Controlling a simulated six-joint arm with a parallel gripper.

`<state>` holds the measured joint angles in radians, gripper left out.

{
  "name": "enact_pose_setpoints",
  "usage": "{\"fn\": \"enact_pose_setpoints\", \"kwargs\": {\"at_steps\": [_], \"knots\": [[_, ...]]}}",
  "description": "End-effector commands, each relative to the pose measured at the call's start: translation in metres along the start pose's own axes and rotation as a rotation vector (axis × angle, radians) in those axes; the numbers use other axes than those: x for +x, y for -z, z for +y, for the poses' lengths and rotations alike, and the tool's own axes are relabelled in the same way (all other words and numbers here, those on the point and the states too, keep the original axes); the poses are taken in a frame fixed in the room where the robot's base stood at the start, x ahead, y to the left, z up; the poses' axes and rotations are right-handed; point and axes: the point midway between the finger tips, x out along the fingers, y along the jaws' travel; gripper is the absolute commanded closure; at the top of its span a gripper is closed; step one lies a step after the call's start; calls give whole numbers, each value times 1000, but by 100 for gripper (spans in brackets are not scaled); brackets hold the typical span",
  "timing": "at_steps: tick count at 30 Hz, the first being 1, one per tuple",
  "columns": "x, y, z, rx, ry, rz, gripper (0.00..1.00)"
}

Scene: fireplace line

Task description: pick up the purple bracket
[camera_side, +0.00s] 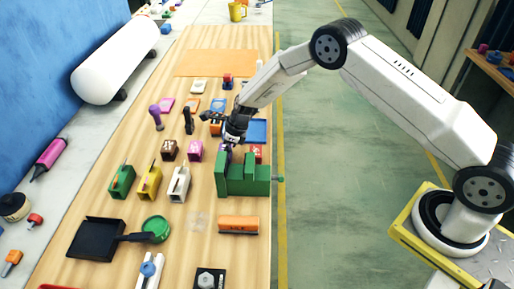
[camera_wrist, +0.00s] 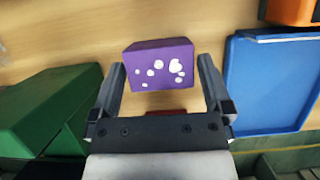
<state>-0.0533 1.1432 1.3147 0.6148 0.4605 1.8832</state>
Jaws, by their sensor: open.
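The purple bracket (camera_wrist: 158,66) shows in the wrist view as a purple block with white spots on its facing side. It lies between and just beyond the two fingertips of my gripper (camera_wrist: 161,82), with a gap on each side. My gripper is open and empty. In the side view my gripper (camera_side: 229,146) points down over the table's right side, next to the green vise-like block. A bit of purple (camera_side: 223,157) shows below it, mostly hidden by the gripper and green block.
The green block (camera_side: 243,181) stands close in front of my gripper. A blue tray (camera_wrist: 272,82) lies close on the right in the wrist view, with an orange item (camera_wrist: 292,10) behind it. A pink block (camera_side: 196,150) is left of my gripper. Several small items crowd the wooden table.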

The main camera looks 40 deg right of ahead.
Motion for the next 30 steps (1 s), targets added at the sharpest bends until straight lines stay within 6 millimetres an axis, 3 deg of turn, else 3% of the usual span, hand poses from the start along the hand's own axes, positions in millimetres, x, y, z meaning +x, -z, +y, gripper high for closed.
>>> {"fn": "enact_pose_setpoints", "kwargs": {"at_steps": [7,22,23,27,30], "knots": [[14,0,0,0,1,0,0],[14,0,0,-1,1,0,0],[14,0,0,-1,1,0,3],[14,0,0,-1,1,0,48],[14,0,0,-1,2,-1,76]]}}
